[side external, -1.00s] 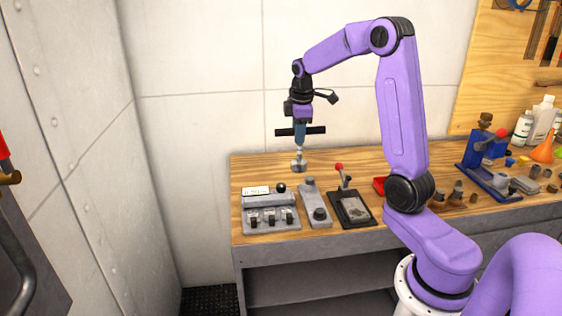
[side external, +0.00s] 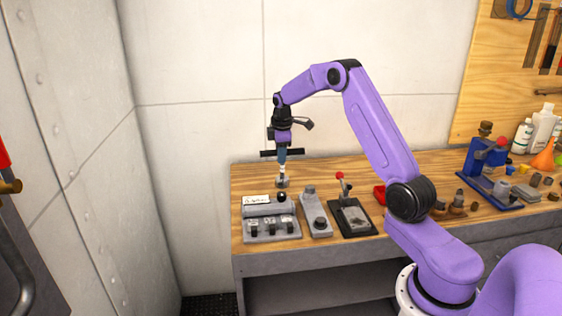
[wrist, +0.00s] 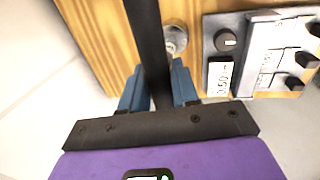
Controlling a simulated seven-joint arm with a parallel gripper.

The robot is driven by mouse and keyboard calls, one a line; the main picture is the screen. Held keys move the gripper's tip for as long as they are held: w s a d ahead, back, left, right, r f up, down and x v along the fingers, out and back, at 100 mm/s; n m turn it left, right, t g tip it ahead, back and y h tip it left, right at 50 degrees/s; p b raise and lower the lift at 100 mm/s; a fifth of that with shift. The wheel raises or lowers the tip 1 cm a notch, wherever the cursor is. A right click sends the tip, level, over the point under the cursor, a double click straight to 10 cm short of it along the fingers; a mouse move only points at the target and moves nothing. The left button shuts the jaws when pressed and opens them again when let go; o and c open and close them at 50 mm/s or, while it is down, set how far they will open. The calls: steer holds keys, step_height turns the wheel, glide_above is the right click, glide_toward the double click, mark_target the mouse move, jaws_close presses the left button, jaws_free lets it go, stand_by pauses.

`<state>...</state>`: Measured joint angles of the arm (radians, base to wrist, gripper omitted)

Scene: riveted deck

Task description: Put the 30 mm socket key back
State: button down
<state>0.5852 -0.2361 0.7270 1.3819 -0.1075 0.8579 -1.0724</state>
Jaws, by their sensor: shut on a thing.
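My gripper (side external: 282,160) has blue fingers and is shut on the socket key, a T-shaped tool with a black crossbar (side external: 268,153) and a metal socket (side external: 283,183) at its lower end. The key hangs upright over the back left of the wooden bench, behind the switch box. In the wrist view, the black bar (wrist: 148,30) runs up between the blue fingers (wrist: 160,88), and the round metal socket (wrist: 176,38) shows beside it. I cannot tell whether the socket touches the bench. No size marking on the key is readable.
A grey switch box (side external: 271,228) with a black knob stands just in front of the key. A grey block (side external: 315,212) and a dark tray with a red-tipped lever (side external: 351,217) stand to its right. A blue press (side external: 485,160) and bottles are far right. The wall is behind.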

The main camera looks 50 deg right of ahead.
mark_target(281, 178)
steer(key=shift+f, duration=1.6)
steer(key=c, duration=0.8)
jaws_free()
steer(key=shift+c, duration=0.2)
